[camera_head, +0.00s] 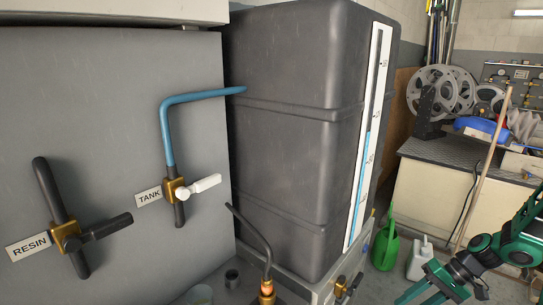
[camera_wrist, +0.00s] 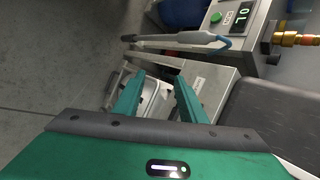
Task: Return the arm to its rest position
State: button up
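My gripper (camera_head: 445,283) is at the lower right of the head view, with my green arm reaching in from the right edge. The gripper also shows in the wrist view (camera_wrist: 159,80). Its two green fingers stand apart there, and nothing is held between them. A pale container-like thing (camera_wrist: 155,98) shows beyond the gap between the fingers; I cannot tell whether it is touched, but it looks farther off.
A dark tank (camera_head: 290,120) with a level gauge (camera_head: 367,140) stands centre. The grey panel carries valves labelled RESIN (camera_head: 28,246) and TANK (camera_head: 149,196). A green can (camera_head: 385,243) and white jug (camera_head: 420,259) stand on the floor. A workbench (camera_head: 430,200) is behind, with a leaning pole (camera_head: 484,170).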

jog(key=s+r+m+h, duration=0.3)
jog(key=s+r+h, duration=0.4)
jog(key=s+r, duration=1.6)
jog(key=shift+d+r, duration=0.25)
jog(key=shift+d, duration=0.15)
jog(key=shift+w+f+h, duration=0.25)
jog(key=shift+w+h, duration=0.05)
jog(key=shift+w, duration=0.25)
dwell(0.4)
jog(key=shift+c, duration=0.7)
